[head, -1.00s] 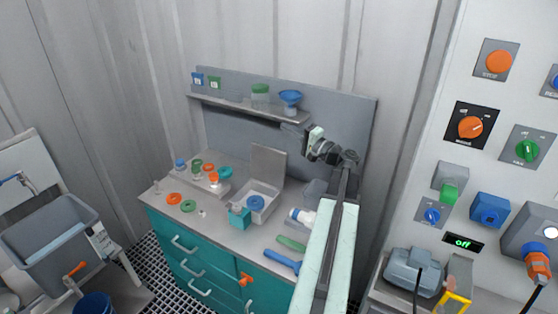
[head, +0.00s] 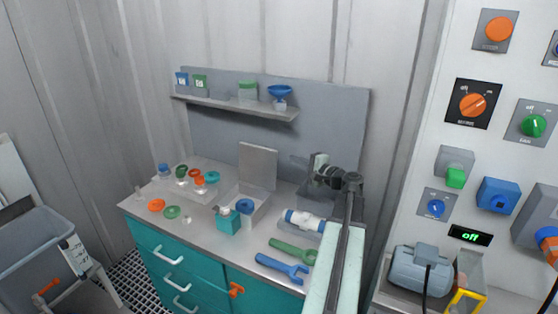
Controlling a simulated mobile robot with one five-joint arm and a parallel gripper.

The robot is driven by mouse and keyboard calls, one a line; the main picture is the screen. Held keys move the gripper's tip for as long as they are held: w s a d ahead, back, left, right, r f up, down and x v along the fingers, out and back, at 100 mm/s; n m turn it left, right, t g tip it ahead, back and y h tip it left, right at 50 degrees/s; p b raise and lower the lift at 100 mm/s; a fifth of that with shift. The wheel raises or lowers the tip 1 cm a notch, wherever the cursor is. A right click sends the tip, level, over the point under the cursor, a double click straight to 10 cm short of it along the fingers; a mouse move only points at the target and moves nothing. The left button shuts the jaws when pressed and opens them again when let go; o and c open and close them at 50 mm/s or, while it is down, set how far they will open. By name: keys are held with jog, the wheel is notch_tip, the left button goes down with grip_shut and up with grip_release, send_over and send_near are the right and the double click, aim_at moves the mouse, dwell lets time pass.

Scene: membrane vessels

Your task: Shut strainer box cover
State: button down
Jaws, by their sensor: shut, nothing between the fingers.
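The strainer box (head: 262,214) is a light grey open box on the bench top. Its cover (head: 258,166) stands upright at the back edge of the box, so the box is open. A blue ring-shaped part (head: 245,206) shows inside the box. My gripper (head: 297,158) is in the air to the right of the cover, apart from it, shut and empty. Its fingers point left and look small at this distance. My arm comes up from the lower right.
A teal block (head: 229,222) stands against the box's front left. Left are orange and green rings (head: 172,212). Right are a white bottle (head: 302,220), a green wrench (head: 292,250) and a blue wrench (head: 282,267). A shelf (head: 235,106) hangs behind.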

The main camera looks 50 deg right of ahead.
aim_at(271, 155)
jog(key=w, duration=1)
jog(key=shift+s+a+r, duration=0.1)
jog(key=shift+s+a, duration=0.1)
jog(key=shift+a, duration=0.6)
jog(key=shift+s+a, duration=0.15)
jog(key=shift+a, duration=0.65)
